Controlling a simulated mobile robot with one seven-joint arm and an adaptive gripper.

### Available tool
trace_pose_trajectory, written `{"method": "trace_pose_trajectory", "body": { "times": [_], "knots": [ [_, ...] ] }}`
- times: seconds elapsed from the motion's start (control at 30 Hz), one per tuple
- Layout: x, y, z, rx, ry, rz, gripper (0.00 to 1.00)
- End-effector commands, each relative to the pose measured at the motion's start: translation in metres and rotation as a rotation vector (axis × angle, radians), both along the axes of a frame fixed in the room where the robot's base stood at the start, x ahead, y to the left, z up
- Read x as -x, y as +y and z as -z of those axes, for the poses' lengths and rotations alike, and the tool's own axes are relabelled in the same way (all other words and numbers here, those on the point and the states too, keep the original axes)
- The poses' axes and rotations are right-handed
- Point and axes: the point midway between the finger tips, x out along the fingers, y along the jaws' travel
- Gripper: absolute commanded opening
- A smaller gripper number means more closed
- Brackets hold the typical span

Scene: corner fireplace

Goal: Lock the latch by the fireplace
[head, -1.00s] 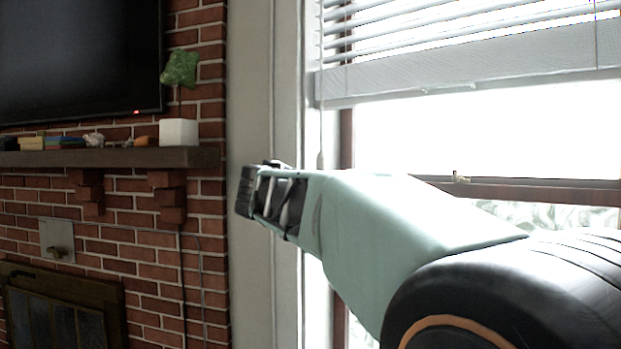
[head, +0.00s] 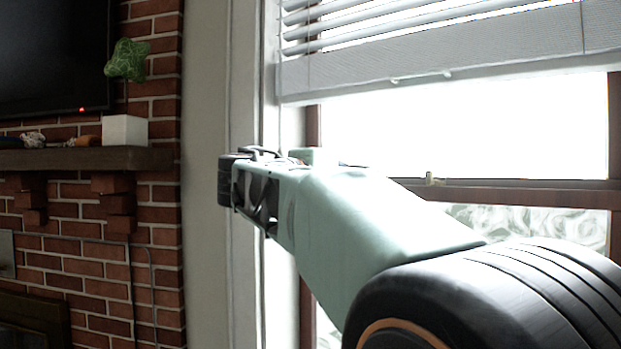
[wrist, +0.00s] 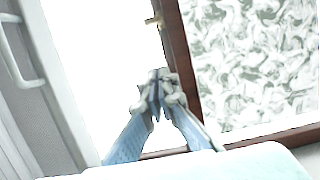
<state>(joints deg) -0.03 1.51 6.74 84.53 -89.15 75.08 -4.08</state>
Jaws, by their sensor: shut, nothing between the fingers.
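A small brass latch (head: 430,179) sits on top of the dark brown middle rail (head: 520,195) of the window, right of the fireplace wall. It also shows in the wrist view as a small brass piece (wrist: 152,20) at the rail's edge near the top. My gripper (head: 224,180) is held up at the left of the window, in front of the white window trim in the head view. In the wrist view my gripper's fingertips (wrist: 157,78) are together and empty, appearing below the latch and apart from it.
A white blind (head: 430,70) with a handle hangs over the upper window. At the left are a brick wall (head: 155,215), a mantel (head: 85,158) with a white pot (head: 125,130), and a dark television (head: 50,55).

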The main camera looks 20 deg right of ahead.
Motion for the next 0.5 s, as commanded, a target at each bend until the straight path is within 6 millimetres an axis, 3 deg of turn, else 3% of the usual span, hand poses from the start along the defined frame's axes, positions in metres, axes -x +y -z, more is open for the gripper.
{"method": "trace_pose_trajectory", "body": {
  "times": [0.27, 0.5],
  "knots": [
    [-0.001, -0.003, 0.0, -0.001, 0.001, 0.002, 0.0],
    [-0.013, -0.037, -0.001, -0.001, 0.001, 0.005, 0.0]
  ]
}}
